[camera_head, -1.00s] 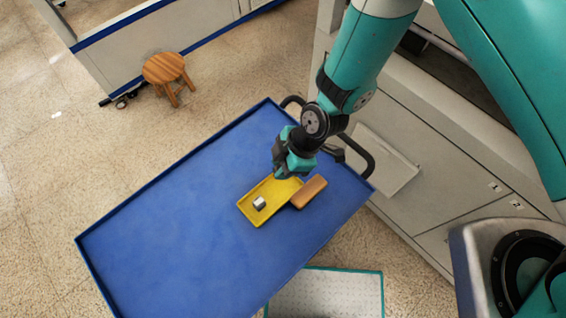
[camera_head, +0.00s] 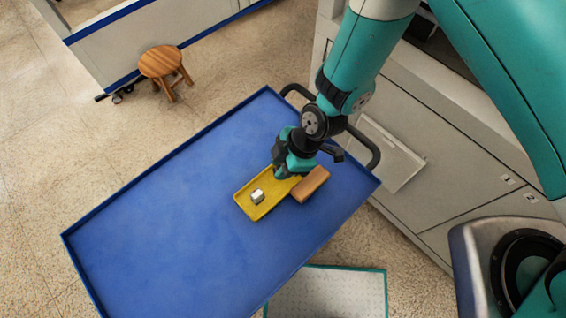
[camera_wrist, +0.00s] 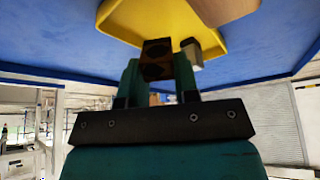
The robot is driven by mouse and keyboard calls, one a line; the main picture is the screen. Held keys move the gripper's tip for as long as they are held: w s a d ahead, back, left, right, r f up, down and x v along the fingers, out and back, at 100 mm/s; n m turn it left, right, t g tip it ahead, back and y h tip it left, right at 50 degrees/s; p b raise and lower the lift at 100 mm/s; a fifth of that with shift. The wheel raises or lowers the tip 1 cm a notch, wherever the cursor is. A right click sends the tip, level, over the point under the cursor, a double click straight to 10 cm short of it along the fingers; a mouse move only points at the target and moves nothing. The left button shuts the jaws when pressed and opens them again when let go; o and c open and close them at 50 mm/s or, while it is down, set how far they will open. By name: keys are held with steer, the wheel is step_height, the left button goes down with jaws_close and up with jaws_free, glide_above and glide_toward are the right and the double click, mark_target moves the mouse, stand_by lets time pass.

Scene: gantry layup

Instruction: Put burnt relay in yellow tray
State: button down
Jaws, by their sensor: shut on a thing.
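My gripper (camera_wrist: 157,72) is shut on a small dark brown-black block, which I take as the burnt relay (camera_wrist: 156,50). The block shows between the two teal fingers in the wrist view; in the head view the gripper hides it. The yellow tray (camera_head: 249,209) lies on the blue cart top, and its yellow surface (camera_wrist: 135,15) fills the top of the wrist view. My gripper (camera_head: 284,176) is over the tray's upper right end. I cannot tell whether the block touches the tray.
A small silver piece (camera_head: 257,196) sits in the tray's lower left part. A brown block (camera_head: 311,184) lies against the tray's right side. The blue cart top (camera_head: 170,225) is clear to the left. A wooden stool (camera_head: 161,63) stands on the floor beyond it.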

steer(key=c, duration=0.8)
jaws_free()
steer(key=b+v, duration=0.3)
steer(key=v, duration=1.4)
steer(key=shift+r, duration=0.15)
